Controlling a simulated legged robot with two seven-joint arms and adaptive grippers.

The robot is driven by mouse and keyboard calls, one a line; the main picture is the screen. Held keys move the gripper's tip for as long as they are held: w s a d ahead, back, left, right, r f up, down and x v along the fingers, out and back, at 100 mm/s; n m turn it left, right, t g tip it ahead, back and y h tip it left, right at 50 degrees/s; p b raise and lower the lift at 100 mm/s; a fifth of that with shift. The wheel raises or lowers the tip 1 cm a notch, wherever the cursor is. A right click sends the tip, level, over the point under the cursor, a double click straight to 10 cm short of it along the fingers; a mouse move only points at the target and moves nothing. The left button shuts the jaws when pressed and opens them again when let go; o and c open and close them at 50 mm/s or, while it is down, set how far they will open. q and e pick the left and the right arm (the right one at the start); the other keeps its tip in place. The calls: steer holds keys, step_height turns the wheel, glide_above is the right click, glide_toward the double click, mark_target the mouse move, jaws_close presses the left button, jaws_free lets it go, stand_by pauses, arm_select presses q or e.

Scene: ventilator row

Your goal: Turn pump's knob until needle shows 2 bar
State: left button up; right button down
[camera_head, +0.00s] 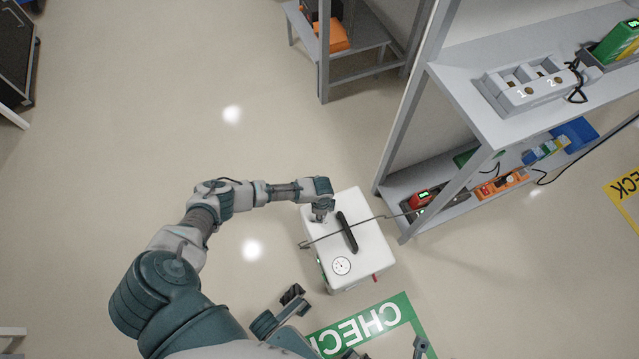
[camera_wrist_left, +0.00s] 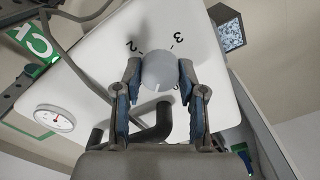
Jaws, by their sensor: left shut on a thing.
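The pump is a white box (camera_head: 352,222) with a black handle on its top, standing on the floor in the head view. Its round gauge (camera_head: 341,266) also shows in the wrist view (camera_wrist_left: 55,118), with a thin red needle; its scale is too small to read. The pump's grey round knob (camera_wrist_left: 160,70) has the figures 2 and 3 printed beside it on the white panel. My left gripper (camera_wrist_left: 160,75) is shut on the knob, one finger on each side. In the head view my left gripper (camera_head: 320,212) covers the knob.
A grey shelf unit (camera_head: 470,110) stands right of the pump, holding chargers and tools. A thin dark rod or hose (camera_head: 375,218) crosses over the pump towards the shelf. A green CHECK mat (camera_head: 400,305) lies in front. The floor to the left is clear.

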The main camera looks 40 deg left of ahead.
arm_select(q)
steer(key=shift+m, duration=1.1)
steer(key=shift+a+m, duration=0.1)
steer(key=shift+m, duration=0.2)
steer(key=o, duration=1.2)
steer(key=shift+c, duration=0.2)
steer(key=shift+r, duration=0.25)
step_height(320, 180, up, 11)
steer(key=shift+r, duration=0.15)
